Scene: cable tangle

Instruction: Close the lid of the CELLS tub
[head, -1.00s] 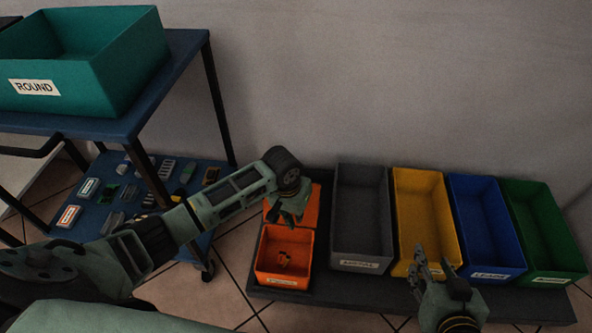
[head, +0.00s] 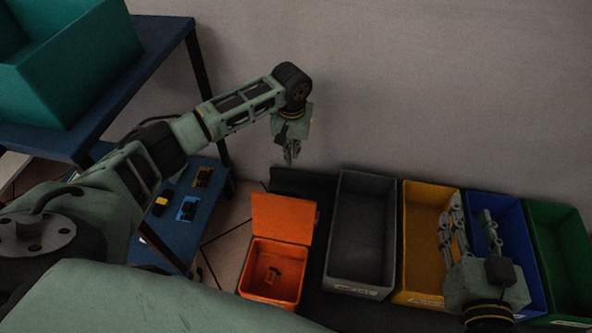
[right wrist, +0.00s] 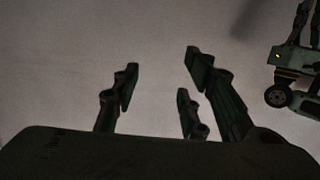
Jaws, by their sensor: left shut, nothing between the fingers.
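An orange tub (head: 244,272) stands at the left end of the row in the head view; no label is readable on it now. Its orange lid (head: 281,219) is open, raised at the tub's back edge. A small dark-and-orange item lies inside. My left gripper (head: 291,158) is shut and empty, pointing down, above and behind the lid in the picture, with a visible gap between them. My right gripper (head: 468,212) is open and empty over the yellow and blue bins. Its spread fingers also show in the right wrist view (right wrist: 160,85).
Grey (head: 358,287), yellow (head: 420,190), blue (head: 535,285) and green (head: 570,215) open bins stand right of the tub on a dark base. A blue cart (head: 165,40) with a teal bin (head: 95,75) is at left. A wall rises behind the bins.

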